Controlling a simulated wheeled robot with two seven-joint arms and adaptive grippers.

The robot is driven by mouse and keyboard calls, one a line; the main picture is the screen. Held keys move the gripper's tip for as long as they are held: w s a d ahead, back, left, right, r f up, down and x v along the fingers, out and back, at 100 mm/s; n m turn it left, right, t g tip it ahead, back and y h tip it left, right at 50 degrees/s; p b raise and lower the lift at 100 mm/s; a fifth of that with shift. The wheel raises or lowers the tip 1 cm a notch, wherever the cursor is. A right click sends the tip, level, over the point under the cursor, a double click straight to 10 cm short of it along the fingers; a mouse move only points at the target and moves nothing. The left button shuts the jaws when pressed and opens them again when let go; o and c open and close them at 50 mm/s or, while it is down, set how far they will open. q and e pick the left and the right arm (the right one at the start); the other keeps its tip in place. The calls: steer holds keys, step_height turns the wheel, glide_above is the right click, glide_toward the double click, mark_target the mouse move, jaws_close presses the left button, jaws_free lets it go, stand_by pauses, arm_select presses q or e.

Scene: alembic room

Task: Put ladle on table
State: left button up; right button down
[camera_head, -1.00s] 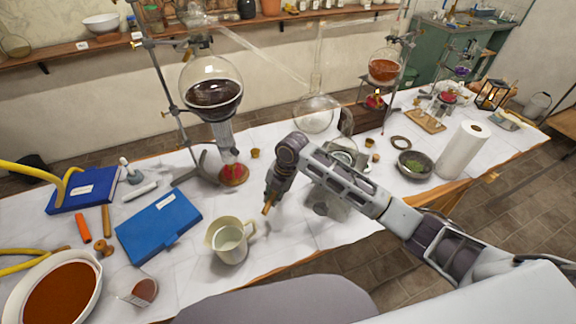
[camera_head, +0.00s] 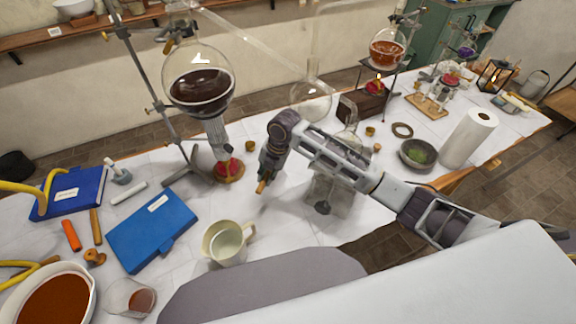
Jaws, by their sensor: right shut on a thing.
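My right gripper (camera_head: 268,172) reaches in from the right, over the white-covered table (camera_head: 285,225). It is shut on a thin item with a brown, wood-coloured end (camera_head: 262,187) poking out below the fingers. This looks like part of the ladle; the rest of it is hidden by the gripper, and no ladle bowl can be made out. I cannot tell whether the item touches the table. My left gripper is not in view.
A cream jug (camera_head: 228,245) stands in front of the gripper. A large flask of dark liquid (camera_head: 200,90) on a stand and a blue case (camera_head: 152,228) are to the left. A metal device (camera_head: 335,195) stands under my right forearm. Cloth between jug and device is clear.

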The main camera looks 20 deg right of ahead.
steer(key=shift+f+p, duration=0.3)
steer(key=shift+f, duration=2.85)
steer(key=shift+f, duration=1.9)
steer(key=c, duration=1.4)
jaws_free()
steer(key=shift+f, duration=0.1)
steer(key=shift+o, duration=0.2)
steer(key=v, duration=1.2)
